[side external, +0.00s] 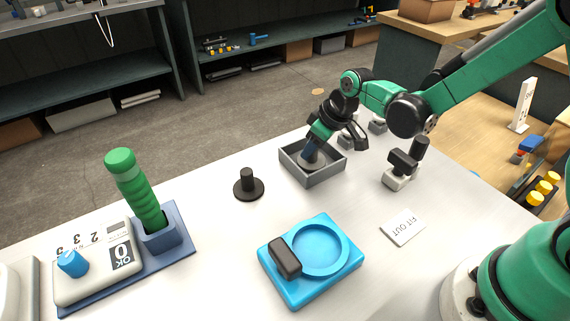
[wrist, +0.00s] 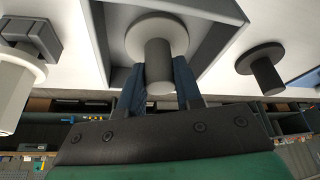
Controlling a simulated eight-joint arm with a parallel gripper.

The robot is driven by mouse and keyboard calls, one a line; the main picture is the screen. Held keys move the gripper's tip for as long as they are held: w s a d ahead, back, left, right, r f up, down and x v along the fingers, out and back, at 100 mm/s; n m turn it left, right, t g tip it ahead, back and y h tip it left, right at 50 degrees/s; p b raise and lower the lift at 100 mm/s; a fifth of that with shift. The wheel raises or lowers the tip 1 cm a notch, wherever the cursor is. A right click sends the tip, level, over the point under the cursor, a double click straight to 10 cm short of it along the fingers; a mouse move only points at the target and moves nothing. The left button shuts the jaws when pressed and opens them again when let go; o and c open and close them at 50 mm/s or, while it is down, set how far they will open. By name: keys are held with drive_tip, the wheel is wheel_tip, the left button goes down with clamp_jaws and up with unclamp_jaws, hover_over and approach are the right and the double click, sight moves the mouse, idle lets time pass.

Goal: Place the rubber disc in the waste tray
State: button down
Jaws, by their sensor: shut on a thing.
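A grey disc with an upright stem (wrist: 158,62) is in my gripper (wrist: 158,85), whose blue fingers are on either side of the stem. In the side view the disc (side external: 313,163) is inside the grey square tray (side external: 322,177), low between its walls, and my gripper (side external: 312,150) reaches down over it. I cannot tell whether the disc touches the tray floor. The tray's wall also shows in the wrist view (wrist: 216,32). My fingers partly hide the stem in the side view.
A similar dark disc with a stem (side external: 248,187) stands left of the tray. A blue dish (side external: 303,285) with a black block, a white "FIT OUT" card (side external: 403,228), a black-topped fitting (side external: 400,170) and a green-handled tool (side external: 140,190) are also on the table.

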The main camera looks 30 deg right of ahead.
drive_tip(key=c, duration=0.6)
unclamp_jaws()
drive_tip(key=shift+f, duration=0.15)
drive_tip(key=v, duration=1.2)
drive_tip(key=s+d+m+t+h, duration=0.1)
drive_tip(key=s+m+t, duration=0.2)
drive_tip(key=s, duration=0.5)
drive_tip(key=shift+r+m+h, duration=0.2)
drive_tip(key=shift+m+h, duration=0.2)
drive_tip(key=shift+m, duration=0.4)
drive_tip(key=shift+d, duration=0.1)
